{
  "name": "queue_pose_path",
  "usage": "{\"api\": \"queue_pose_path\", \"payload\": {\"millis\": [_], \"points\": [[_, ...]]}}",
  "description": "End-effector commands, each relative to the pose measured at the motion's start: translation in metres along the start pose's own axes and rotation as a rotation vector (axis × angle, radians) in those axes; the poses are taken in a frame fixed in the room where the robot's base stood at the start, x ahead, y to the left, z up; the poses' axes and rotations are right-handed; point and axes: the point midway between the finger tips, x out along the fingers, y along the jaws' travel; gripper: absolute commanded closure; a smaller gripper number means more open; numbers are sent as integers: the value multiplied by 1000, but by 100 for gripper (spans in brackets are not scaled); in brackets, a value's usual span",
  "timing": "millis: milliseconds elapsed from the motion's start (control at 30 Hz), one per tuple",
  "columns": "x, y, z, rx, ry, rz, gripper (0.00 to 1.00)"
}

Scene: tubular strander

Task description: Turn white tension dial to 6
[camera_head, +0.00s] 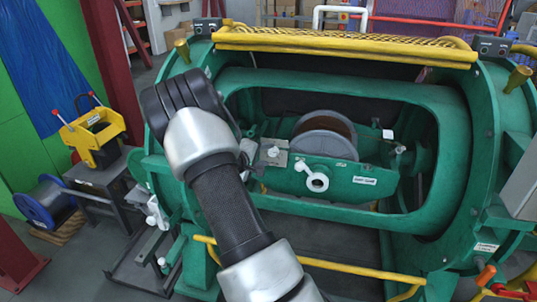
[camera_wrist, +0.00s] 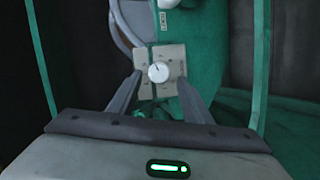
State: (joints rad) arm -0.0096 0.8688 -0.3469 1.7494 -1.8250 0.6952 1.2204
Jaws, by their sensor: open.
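The white tension dial (camera_wrist: 158,72) is a small round knob on a square beige plate (camera_wrist: 173,54) in the wrist view. A small dark mark shows on its face, but I cannot read any number. In the head view the dial (camera_head: 273,151) sits on its plate just left of the grey reel, inside the green cradle. My gripper (camera_wrist: 159,78) is open and empty, its two dark fingers pointing toward the plate. In the picture the fingertips lie to the left and right of the dial; I cannot tell the remaining distance. In the head view my arm hides most of the gripper.
The green machine frame (camera_head: 455,160) surrounds the cradle opening. A grey reel (camera_head: 323,137) and a white crank-like fitting (camera_head: 317,182) are right of the dial. A yellow mesh guard (camera_head: 345,42) spans the top, and a yellow rail (camera_head: 350,268) runs along the front.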

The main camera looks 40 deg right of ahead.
Motion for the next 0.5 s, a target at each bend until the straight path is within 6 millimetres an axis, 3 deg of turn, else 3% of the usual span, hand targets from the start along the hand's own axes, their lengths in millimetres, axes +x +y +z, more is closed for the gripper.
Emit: {"api": "queue_pose_path", "payload": {"millis": [300, 500], "points": [[-82, 1, -2, 0, 4, -2, 55], [-121, 1, -1, 0, 2, -2, 55]]}}
